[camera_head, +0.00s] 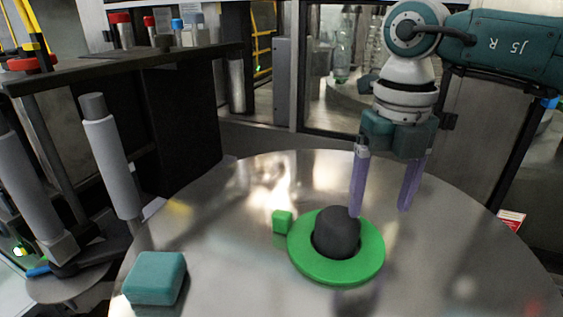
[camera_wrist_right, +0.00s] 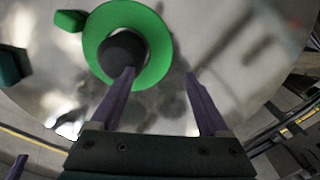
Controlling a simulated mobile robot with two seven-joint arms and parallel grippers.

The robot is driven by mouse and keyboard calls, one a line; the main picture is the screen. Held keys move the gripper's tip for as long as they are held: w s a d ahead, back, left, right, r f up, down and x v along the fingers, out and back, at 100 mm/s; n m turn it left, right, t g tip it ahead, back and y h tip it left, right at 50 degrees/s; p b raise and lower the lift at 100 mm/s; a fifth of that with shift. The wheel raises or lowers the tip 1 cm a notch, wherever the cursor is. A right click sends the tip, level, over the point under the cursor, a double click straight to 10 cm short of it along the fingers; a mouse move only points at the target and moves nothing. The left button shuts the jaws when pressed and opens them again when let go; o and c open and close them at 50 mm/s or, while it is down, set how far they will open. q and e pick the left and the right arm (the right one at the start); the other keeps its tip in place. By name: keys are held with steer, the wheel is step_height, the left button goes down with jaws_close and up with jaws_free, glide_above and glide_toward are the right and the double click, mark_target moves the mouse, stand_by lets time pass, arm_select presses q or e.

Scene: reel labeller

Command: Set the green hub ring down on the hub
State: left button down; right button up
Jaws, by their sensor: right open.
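The green hub ring (camera_head: 304,262) lies around the dark round hub (camera_head: 337,231) on the metal round table. The ring looks flat, and the hub stands up through its hole. My right gripper (camera_head: 382,210) is open and empty, just behind and to the right of the hub. Its left finger overlaps the hub's edge in the head view; I cannot tell whether it touches. The right wrist view also shows the ring (camera_wrist_right: 158,40), the hub (camera_wrist_right: 122,55) and the two open purple fingers (camera_wrist_right: 160,75). My left gripper is not in view.
A teal block (camera_head: 155,278) lies at the table's front left. Grey rollers (camera_head: 110,160) and a dark shelf (camera_head: 130,58) stand at the left. The table (camera_head: 450,250) is clear at the right.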

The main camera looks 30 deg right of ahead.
step_height(320, 180, up, 10)
steer(key=b, duration=0.2)
steer(key=shift+b, duration=0.3)
stand_by(0.3)
